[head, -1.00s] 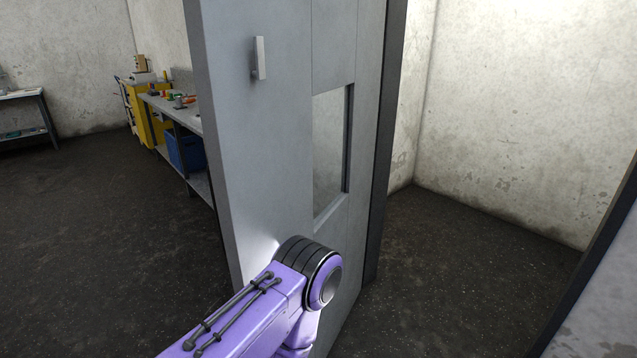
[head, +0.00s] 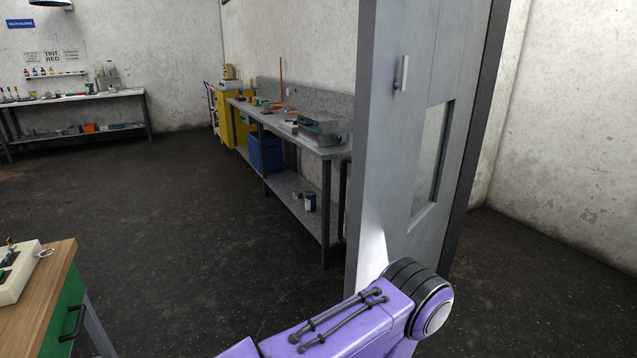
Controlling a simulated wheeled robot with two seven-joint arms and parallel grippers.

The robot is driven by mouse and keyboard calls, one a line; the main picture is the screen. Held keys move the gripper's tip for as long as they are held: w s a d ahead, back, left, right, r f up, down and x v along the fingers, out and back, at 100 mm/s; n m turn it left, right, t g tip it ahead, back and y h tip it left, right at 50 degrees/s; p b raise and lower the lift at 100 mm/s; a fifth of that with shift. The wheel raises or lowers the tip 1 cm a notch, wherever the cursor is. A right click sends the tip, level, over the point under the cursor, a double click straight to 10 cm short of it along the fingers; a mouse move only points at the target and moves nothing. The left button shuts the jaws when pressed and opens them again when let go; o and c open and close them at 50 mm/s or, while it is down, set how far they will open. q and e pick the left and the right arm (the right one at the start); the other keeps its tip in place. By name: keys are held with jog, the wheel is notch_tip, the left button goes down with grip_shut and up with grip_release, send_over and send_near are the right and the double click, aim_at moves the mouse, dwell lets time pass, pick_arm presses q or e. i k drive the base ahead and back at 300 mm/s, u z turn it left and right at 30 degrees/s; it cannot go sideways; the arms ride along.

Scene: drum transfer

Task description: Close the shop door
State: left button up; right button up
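The grey shop door (head: 388,150) stands open at the right of the head view, seen at a steep angle. It has a pale handle (head: 401,73) high on its face and a narrow window (head: 429,160). My purple arm comes in from the bottom, its dark-banded joint in front of the lower part of the door. I cannot tell whether the arm touches the door. Neither gripper shows in the view.
A grey workbench (head: 333,152) with tools and a blue crate (head: 266,153) beneath stands left of the door. A wooden-topped bench (head: 38,300) with a green drawer is at the near left. A shelf table (head: 80,97) stands at the back left. The dark floor between is clear.

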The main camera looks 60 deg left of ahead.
aim_at(443, 41)
jog(key=u, duration=1.7)
jog(key=i, duration=1)
